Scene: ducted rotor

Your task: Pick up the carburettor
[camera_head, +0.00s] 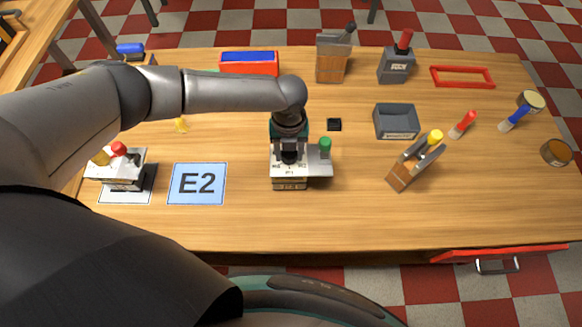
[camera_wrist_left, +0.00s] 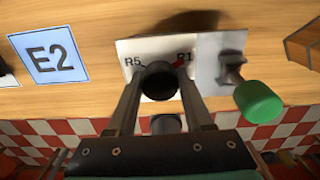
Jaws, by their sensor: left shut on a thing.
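My left gripper (camera_head: 289,148) is shut on the black knob (camera_wrist_left: 160,82) of a pale dial unit (camera_head: 290,183) near the table's middle. The unit's white face (camera_wrist_left: 136,50) bears the marks R5 and R1 and a red pointer. A grey plate with a green-capped lever (camera_head: 325,148) adjoins it on the right; the green cap (camera_wrist_left: 260,102) also shows in the left wrist view. The unit appears to rest on the table. I cannot tell for sure which thing is the carburettor. My right gripper is out of view.
A blue E2 mat (camera_head: 197,184) and a unit with red and yellow knobs (camera_head: 120,172) lie left. A grey tray (camera_head: 396,122) and a wooden block with a yellow-knobbed lever (camera_head: 403,176) stand right. An open red drawer (camera_head: 500,254) juts from the front edge.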

